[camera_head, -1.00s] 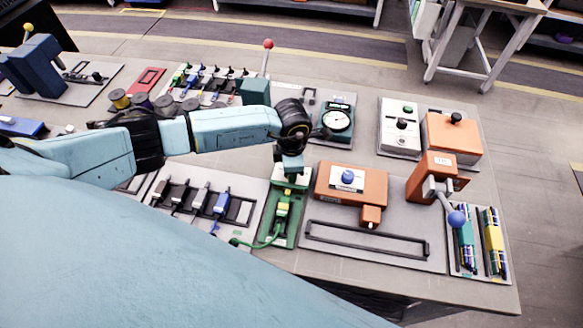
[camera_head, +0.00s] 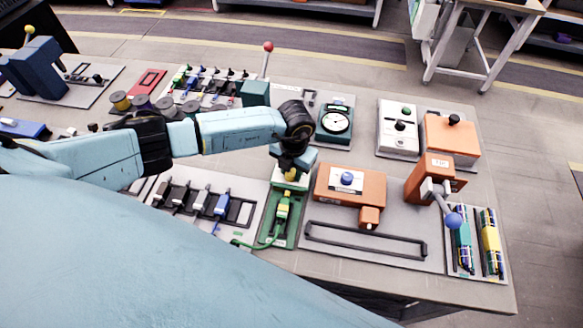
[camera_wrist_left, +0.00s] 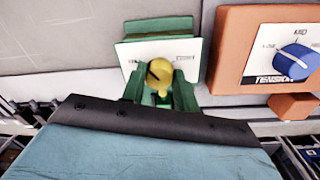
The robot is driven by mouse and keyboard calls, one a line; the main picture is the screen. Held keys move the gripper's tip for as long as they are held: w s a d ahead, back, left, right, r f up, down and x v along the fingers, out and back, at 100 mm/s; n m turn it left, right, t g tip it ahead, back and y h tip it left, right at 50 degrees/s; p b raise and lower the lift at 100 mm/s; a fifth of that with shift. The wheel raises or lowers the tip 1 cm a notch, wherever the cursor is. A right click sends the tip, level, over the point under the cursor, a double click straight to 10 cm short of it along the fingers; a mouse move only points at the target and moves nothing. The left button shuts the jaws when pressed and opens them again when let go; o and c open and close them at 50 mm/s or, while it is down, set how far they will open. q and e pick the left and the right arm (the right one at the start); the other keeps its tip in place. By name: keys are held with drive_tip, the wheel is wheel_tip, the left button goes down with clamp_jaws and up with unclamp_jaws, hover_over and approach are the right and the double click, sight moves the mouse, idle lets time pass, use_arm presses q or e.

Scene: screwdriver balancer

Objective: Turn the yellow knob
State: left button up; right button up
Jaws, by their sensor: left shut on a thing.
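The yellow knob (camera_wrist_left: 160,75) sits on a white-faced plate of a green box (camera_wrist_left: 150,27) in the left wrist view. My left gripper (camera_wrist_left: 162,92) has its green fingers on both sides of the knob and is shut on it. In the head view my left gripper (camera_head: 291,170) reaches down over the green station, and a bit of the yellow knob (camera_head: 291,176) shows beneath it. The lettering on the plate is partly covered by the fingers. My right gripper is not in view.
An orange box with a blue knob (camera_head: 347,178) stands close to the right of my left gripper. Below it is a yellow-green plug with a green cable (camera_head: 283,207). A dial gauge (camera_head: 335,122) stands behind. A lever with a blue ball (camera_head: 453,220) is further right.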

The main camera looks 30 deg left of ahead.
sight(294, 172)
use_arm(q)
drive_tip(key=shift+n+p, duration=0.5)
drive_tip(key=shift+n, duration=1.6)
drive_tip(key=o, duration=1)
drive_tip(key=shift+r, duration=0.1)
drive_tip(key=r, duration=1.3)
drive_tip(key=shift+w+d+r, duration=0.1)
drive_tip(key=shift+w+d, duration=0.05)
drive_tip(key=shift+d, duration=0.1)
